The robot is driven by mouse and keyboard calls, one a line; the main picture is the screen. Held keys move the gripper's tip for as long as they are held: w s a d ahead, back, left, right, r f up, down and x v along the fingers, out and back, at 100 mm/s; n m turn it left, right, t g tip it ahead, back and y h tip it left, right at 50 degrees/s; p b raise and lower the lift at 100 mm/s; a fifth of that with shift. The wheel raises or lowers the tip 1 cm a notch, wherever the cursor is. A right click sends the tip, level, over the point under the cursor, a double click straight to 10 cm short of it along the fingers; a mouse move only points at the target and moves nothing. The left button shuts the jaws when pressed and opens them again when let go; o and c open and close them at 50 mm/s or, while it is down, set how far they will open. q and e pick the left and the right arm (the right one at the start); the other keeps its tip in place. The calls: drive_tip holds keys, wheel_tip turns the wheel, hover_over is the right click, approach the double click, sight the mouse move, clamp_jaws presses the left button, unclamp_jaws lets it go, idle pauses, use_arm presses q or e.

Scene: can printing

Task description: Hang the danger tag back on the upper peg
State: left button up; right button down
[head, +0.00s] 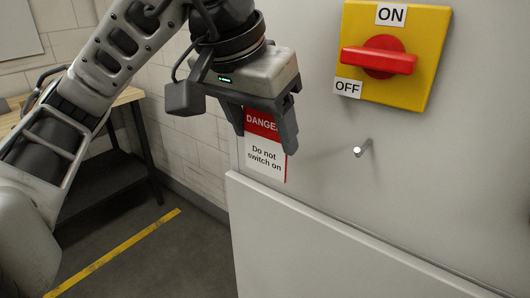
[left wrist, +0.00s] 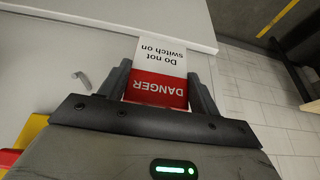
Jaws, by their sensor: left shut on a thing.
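The danger tag (head: 265,155), red on top and white below with "Do not switch on", is between the fingers of my left gripper (head: 264,138), which is shut on it. It hangs upright in front of the grey cabinet face. The tag also fills the space between the fingers in the left wrist view (left wrist: 160,67). Its top edge and any hole are hidden by the gripper. One metal peg (head: 362,147) sticks out of the cabinet, right of the tag and apart from it. The peg also shows in the left wrist view (left wrist: 85,80). My right gripper is out of view.
A yellow switch plate (head: 425,80) with a red handle (head: 380,58) and ON and OFF labels is above the peg. A raised ledge (head: 330,235) runs below the tag. A wooden-topped table (head: 125,97) stands at left. The cabinet face around the peg is clear.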

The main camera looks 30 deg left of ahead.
use_arm(q)
drive_tip(key=w+a+f, duration=0.4)
drive_tip(key=w+f, duration=0.3)
drive_tip(key=f, duration=0.3)
drive_tip(key=shift+w+a+f, duration=0.15)
drive_tip(key=shift+f, duration=0.25)
drive_tip(key=o, duration=1)
drive_tip(key=shift+r, duration=0.1)
drive_tip(key=shift+o, duration=0.2)
wheel_tip(320, 180, up, 15)
drive_tip(key=p, duration=0.2)
hover_over(258, 134)
drive_tip(key=a, duration=0.3)
drive_tip(key=shift+w+a, duration=0.2)
drive_tip(key=shift+w, duration=0.2)
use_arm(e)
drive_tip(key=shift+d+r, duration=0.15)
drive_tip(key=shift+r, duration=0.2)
